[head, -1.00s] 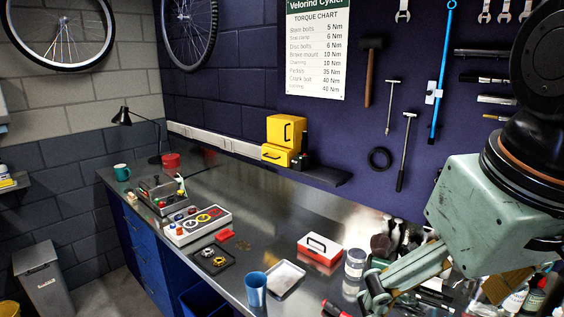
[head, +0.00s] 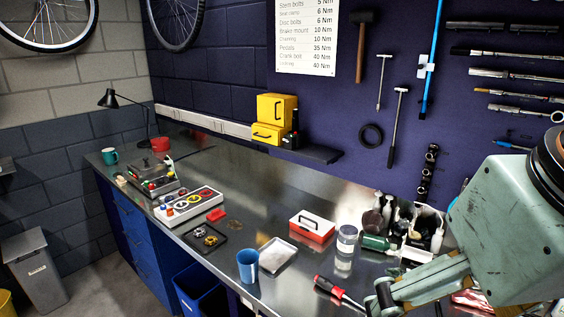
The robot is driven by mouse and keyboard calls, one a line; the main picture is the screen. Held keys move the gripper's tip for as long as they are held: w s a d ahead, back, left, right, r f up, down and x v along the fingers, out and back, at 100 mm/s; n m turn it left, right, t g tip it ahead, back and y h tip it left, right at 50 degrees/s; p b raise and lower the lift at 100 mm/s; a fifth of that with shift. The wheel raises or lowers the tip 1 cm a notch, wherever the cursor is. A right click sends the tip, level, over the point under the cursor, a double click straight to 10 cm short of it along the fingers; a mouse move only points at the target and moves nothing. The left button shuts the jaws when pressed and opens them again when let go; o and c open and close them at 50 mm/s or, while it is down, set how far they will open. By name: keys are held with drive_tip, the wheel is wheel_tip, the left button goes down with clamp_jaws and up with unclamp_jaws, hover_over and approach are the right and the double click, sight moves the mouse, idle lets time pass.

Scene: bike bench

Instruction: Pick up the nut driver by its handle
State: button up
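A hand tool with a red and black handle (head: 328,286), which looks like the nut driver, lies on the steel bench near its front edge in the head view. Its shaft points right, toward my gripper (head: 378,300). My gripper is at the bottom of the view, just right of the handle, over or beside the shaft end. The handle is clear of the fingers. I cannot tell whether the fingers touch the shaft or how far apart they are. The tool's tip is hidden by my gripper.
A blue cup (head: 248,266) and a metal tray (head: 277,256) are left of the tool. A red and white box (head: 312,226) and a clear jar (head: 347,239) stand behind it. A green cylinder (head: 374,242) and a bottle-filled caddy (head: 430,222) crowd the area behind my gripper.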

drive_tip(key=c, duration=1.9)
drive_tip(key=shift+o, duration=0.2)
drive_tip(key=shift+w, duration=0.1)
